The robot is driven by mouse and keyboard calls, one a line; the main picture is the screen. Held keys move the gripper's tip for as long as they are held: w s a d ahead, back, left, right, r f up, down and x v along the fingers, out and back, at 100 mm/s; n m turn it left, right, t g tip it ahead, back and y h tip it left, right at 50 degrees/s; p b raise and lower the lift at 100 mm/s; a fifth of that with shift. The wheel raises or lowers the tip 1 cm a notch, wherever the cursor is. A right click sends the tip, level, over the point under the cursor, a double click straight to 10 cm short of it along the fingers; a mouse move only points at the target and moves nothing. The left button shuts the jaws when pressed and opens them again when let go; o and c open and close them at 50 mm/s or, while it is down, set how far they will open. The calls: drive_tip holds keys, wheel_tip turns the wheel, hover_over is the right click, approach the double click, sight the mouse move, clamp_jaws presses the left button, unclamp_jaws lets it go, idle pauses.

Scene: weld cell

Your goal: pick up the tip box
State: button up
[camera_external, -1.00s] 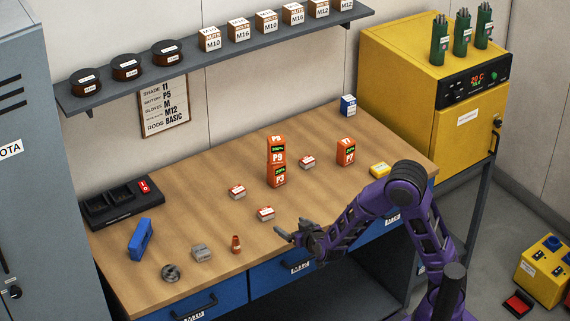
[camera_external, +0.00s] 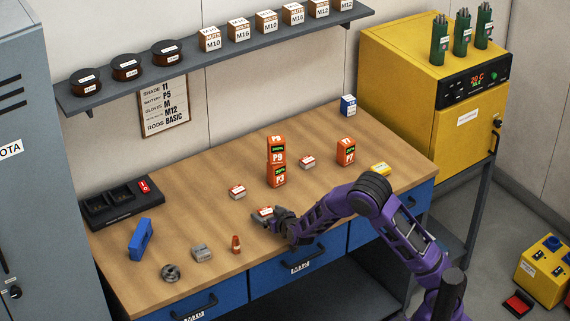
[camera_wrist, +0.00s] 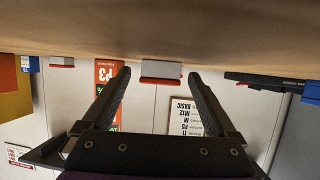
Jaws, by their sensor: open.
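Three small white and red boxes lie on the bench; I cannot read which is the tip box. The nearest box (camera_external: 263,211) is partly hidden by my gripper (camera_external: 268,219) in the external view. Another box (camera_external: 237,191) lies behind it to the left, and a third box (camera_external: 307,162) lies farther back to the right. In the upside-down wrist view, a white and red box (camera_wrist: 160,73) shows between the spread fingertips of my gripper (camera_wrist: 159,76). My gripper is open, low over the bench, with nothing held.
A small orange cone-like item (camera_external: 236,244), a grey block (camera_external: 202,252) and a blue item (camera_external: 140,239) lie left on the wooden bench (camera_external: 200,215).

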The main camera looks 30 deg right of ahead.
drive_tip(key=shift+w+f, duration=0.15)
drive_tip(key=shift+w, duration=0.3)
clamp_jaws()
drive_tip(key=shift+r, duration=0.2)
